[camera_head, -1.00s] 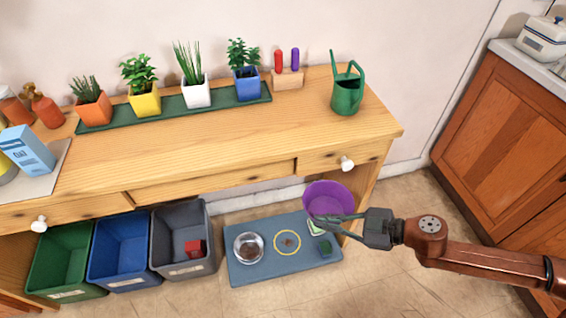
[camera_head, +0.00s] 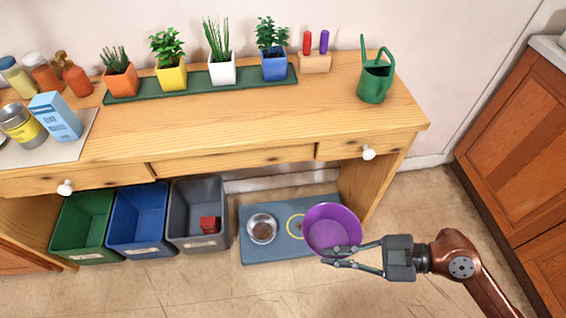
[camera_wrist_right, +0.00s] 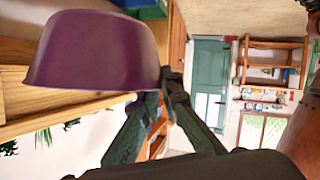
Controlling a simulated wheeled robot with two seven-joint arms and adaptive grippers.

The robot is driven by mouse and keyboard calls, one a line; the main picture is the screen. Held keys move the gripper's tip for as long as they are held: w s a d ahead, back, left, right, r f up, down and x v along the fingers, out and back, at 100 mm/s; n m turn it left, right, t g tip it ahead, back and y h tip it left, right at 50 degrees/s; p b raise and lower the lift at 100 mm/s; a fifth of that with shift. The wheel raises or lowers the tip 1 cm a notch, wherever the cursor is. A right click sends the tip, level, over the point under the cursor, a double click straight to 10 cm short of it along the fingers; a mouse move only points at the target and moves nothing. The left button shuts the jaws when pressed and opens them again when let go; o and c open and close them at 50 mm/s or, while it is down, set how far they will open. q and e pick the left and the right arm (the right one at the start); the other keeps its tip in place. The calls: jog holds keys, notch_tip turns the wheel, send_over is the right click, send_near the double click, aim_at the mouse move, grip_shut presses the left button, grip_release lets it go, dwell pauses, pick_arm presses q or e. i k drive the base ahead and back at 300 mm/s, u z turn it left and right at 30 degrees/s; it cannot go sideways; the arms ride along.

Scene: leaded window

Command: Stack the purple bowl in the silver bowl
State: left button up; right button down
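The purple bowl (camera_head: 331,229) hangs upright at the right end of the blue-grey floor mat in the head view, covering part of it. My right gripper (camera_head: 343,254) is shut on the purple bowl's near rim. The wrist view shows the purple bowl (camera_wrist_right: 95,52) large at upper left, with the fingers (camera_wrist_right: 166,92) meeting at its edge. The silver bowl (camera_head: 262,218) sits on the mat, left of the purple bowl, with brown contents inside. The two bowls are apart. My left gripper is in no view.
The floor mat (camera_head: 252,252) lies under the wooden table (camera_head: 230,120). A yellow ring (camera_head: 292,228) on it is partly hidden. Grey (camera_head: 198,245), blue (camera_head: 137,245) and green bins (camera_head: 86,250) stand to the left. The table's right leg (camera_head: 375,190) is close behind the purple bowl.

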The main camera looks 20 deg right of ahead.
aim_at(263, 231)
jog(key=u, duration=0.05)
jog(key=k, duration=0.5)
jog(key=u, duration=1.7)
jog(key=i, duration=0.95)
jog(key=z, duration=1.75)
jog(key=i, duration=1)
